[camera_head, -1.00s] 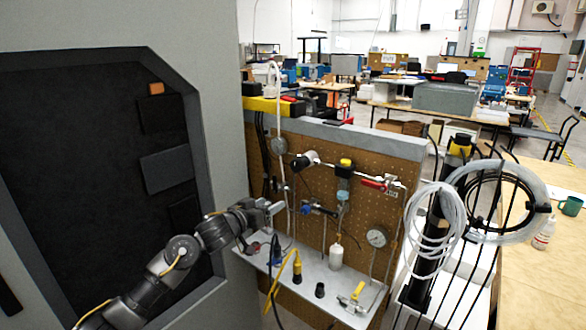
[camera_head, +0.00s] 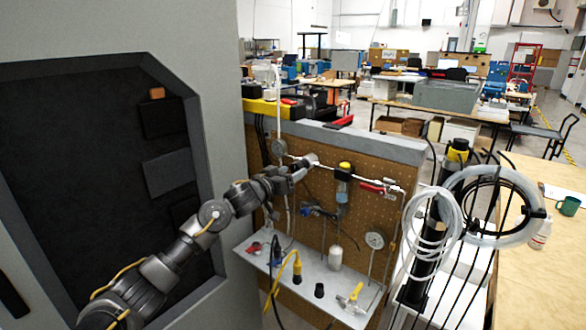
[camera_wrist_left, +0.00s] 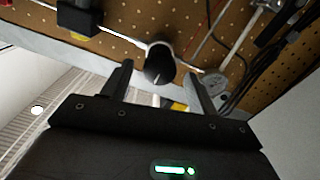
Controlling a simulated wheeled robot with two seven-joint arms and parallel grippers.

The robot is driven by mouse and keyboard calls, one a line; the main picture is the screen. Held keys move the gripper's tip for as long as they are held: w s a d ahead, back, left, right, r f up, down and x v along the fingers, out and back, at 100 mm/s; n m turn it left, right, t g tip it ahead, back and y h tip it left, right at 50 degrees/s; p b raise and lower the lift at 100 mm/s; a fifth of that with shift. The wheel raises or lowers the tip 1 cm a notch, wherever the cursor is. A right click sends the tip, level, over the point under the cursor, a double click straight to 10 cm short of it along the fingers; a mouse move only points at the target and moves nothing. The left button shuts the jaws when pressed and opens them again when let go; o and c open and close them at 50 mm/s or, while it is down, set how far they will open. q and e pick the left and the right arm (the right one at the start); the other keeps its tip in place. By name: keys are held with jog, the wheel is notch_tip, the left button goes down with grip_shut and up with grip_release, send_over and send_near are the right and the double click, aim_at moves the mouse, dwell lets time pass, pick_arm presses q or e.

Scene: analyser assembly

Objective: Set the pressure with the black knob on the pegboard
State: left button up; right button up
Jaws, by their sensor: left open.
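The pegboard (camera_head: 385,165) stands upright in front of me, with air-line parts mounted on it. My left gripper (camera_head: 308,164) is raised at its upper middle, in front of the horizontal line. In the left wrist view, the black knob (camera_wrist_left: 160,64) with a white mark lies ahead, between the two open fingers of the left gripper (camera_wrist_left: 158,78). I cannot tell whether either finger touches it. A round white-faced gauge (camera_head: 375,239) is low at the right of the pegboard. My right gripper is not in view.
A red lever valve (camera_head: 371,188) and a yellow-topped unit (camera_head: 344,170) sit right of the gripper. A round grey disc (camera_head: 279,147) is close on its left. The metal shelf (camera_head: 310,280) below holds small parts. Coiled tubing (camera_head: 431,229) hangs at the right.

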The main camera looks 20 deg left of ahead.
pick_arm(q)
jog(key=shift+x, duration=0.85)
jog(key=c, duration=1)
jog(key=shift+m, duration=0.3)
